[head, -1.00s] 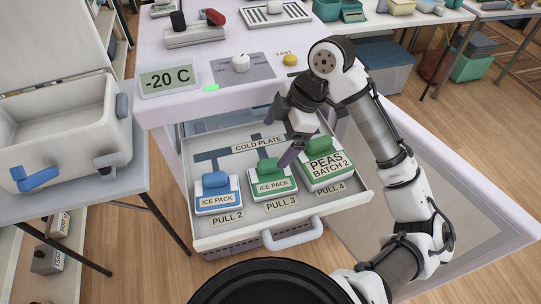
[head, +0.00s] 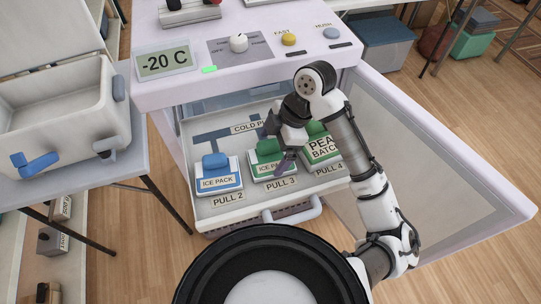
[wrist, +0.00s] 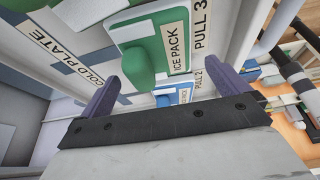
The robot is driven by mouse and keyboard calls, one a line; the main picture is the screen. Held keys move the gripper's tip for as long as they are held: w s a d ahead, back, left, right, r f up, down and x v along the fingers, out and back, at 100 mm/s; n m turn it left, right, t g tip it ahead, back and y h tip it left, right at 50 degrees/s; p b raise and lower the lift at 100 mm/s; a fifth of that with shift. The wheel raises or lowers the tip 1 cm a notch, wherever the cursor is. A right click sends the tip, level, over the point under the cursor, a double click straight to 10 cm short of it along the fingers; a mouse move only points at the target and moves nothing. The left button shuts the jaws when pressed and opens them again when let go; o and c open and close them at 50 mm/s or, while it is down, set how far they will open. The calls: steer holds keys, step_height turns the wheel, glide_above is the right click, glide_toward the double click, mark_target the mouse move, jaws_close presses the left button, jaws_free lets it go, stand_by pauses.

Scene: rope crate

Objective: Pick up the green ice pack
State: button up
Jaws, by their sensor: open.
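The green ice pack (head: 266,170), white-labelled with a raised green grip block, lies in the open drawer (head: 238,208) at the PULL 3 label. It also shows in the wrist view (wrist: 173,45), with its green block pointing up toward my gripper. My gripper (head: 279,146) is open and empty above the green ice pack, partly covering it in the head view. In the wrist view my two purple fingers (wrist: 170,82) stand apart, with the green block above and between them in the picture. I cannot tell whether either finger touches it.
A blue ice pack (head: 219,181) lies to the left at PULL 2. A green peas pack (head: 322,150) lies close on the right at PULL 4. The drawer handle (head: 292,212) is at the front. A white cool box (head: 60,120) stands on the left table.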

mark_target(266, 160)
steer(key=shift+x, duration=1.95)
steer(key=c, duration=1.1)
steer(key=shift+r, duration=0.15)
step_height(266, 160, up, 20)
